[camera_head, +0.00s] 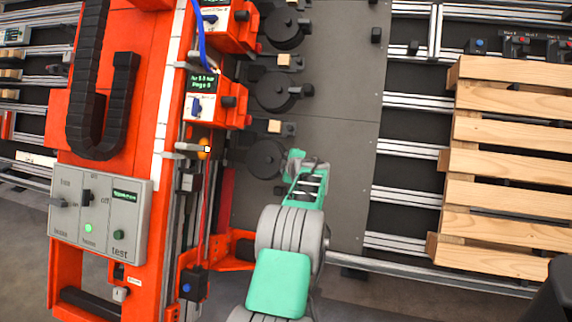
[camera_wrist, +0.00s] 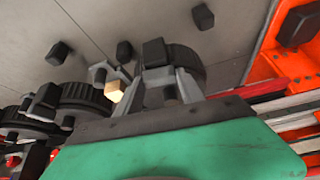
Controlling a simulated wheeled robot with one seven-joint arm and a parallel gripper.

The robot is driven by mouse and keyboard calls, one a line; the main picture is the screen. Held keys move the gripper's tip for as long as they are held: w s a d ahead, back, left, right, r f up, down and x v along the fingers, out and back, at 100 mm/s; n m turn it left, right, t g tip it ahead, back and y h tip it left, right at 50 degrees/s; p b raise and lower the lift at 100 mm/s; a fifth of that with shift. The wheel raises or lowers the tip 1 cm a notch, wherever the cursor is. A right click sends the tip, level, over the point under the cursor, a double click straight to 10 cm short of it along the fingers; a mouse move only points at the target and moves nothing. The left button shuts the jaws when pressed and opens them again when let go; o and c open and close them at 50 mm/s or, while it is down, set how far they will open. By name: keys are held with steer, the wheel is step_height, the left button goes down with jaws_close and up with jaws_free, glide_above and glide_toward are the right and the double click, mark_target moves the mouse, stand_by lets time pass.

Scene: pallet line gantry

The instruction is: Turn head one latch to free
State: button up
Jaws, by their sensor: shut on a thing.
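Three dark round heads stand in a column beside the orange gantry frame. My green gripper (camera_head: 298,165) is at the right side of the nearest head (camera_head: 265,160). In the wrist view my gripper (camera_wrist: 157,76) is shut on a black block, the latch (camera_wrist: 155,52), in front of that head's dark disc (camera_wrist: 188,65). The gripper hides this latch in the head view. The middle head (camera_head: 274,91) and far head (camera_head: 283,27) have similar black blocks at their right sides. Which head is number one cannot be read.
A grey panel (camera_head: 100,218) with switches and a lit green lamp is at lower left. A small green display (camera_head: 202,82) sits beside the heads. A wooden pallet (camera_head: 510,160) lies on rails at right. The grey plate (camera_head: 345,130) right of the heads is mostly clear.

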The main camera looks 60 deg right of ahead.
steer(key=shift+n+y, duration=0.3)
steer(key=shift+n, duration=0.3)
steer(key=o, duration=1.1)
steer(key=p+v, duration=0.1)
steer(key=v, duration=0.7)
steer(key=shift+d+r, duration=0.1)
